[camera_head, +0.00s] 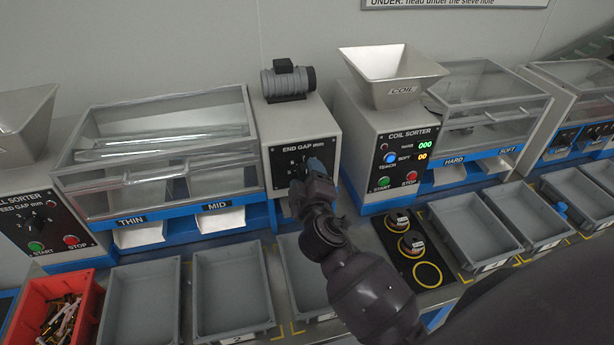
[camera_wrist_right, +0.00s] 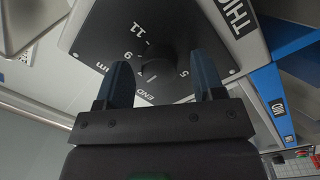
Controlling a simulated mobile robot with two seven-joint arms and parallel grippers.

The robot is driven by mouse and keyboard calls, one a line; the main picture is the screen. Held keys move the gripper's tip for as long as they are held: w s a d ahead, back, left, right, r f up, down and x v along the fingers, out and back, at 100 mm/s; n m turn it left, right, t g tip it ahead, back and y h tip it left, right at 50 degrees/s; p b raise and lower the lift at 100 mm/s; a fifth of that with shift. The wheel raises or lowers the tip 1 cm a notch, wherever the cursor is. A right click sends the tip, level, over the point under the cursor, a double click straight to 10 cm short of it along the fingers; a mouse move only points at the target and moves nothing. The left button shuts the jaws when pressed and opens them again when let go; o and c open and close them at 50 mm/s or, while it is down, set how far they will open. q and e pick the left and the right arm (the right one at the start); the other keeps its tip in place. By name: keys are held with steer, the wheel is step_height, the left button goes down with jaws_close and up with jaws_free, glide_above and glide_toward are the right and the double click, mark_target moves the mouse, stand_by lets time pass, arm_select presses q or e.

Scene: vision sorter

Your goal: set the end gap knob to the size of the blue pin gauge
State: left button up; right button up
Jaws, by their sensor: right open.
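The end gap knob (camera_wrist_right: 157,68) is a dark round knob on the black END GAP panel (camera_head: 279,158), with numbers 5, 9 and 11 visible around it in the right wrist view. My right gripper (camera_head: 309,167) is in front of this panel and hides the knob in the head view. In the right wrist view its blue fingers (camera_wrist_right: 164,78) are open, one on each side of the knob; contact cannot be told. I cannot identify the blue pin gauge; a small blue object (camera_head: 560,208) shows by the right-hand grey bins. My left gripper is not in view.
The coil sorter (camera_head: 352,130) with a hopper stands right of the panel, a clear-lidded sieve box (camera_head: 120,168) left. Grey bins (camera_head: 201,278) and a red bin (camera_head: 91,287) line the front. A black mat (camera_head: 392,252) holds two dark cylinders.

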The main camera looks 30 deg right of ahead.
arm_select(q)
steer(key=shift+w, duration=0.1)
arm_select(e)
steer(key=shift+c, duration=0.5)
steer(key=c, duration=0.8)
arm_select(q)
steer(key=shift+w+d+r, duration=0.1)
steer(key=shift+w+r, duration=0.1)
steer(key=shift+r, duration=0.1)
